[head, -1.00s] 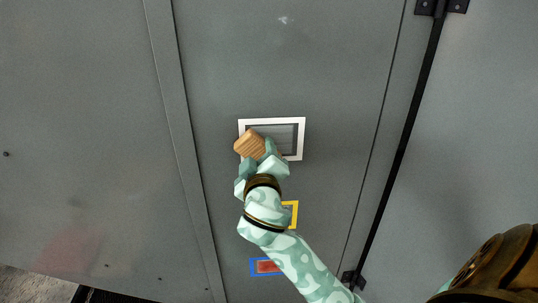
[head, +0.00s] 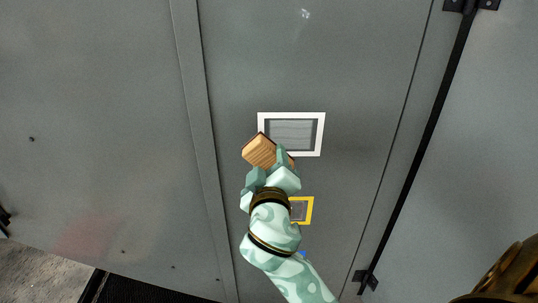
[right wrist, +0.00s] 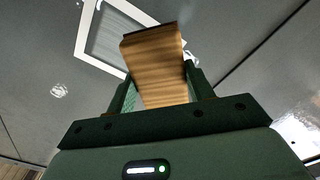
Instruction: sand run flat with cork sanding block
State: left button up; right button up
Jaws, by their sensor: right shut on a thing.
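My right gripper (head: 270,171) is shut on a wood-brown block (head: 260,151), the cork sanding block, with a dark edge. In the right wrist view the block (right wrist: 157,68) stands out between the two fingers (right wrist: 158,95). A white frame (head: 291,115) around a grey, faintly lined patch (head: 293,133) is on the grey panel. The block is at the frame's lower left corner and overlaps it in the head view. I cannot tell whether it touches the panel. The frame also shows in the right wrist view (right wrist: 88,35). My left gripper is not in view.
A yellow frame (head: 310,211) is below the white one, partly behind my right arm. A bit of blue (head: 303,253) shows lower down. A black rod (head: 420,140) with brackets runs along the right. The panel left of the block is clear.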

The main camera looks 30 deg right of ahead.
jog(key=shift+s+a, duration=0.2)
jog(key=shift+s, duration=0.2)
jog(key=shift+v, duration=1.55)
jog(key=shift+w+d, duration=0.1)
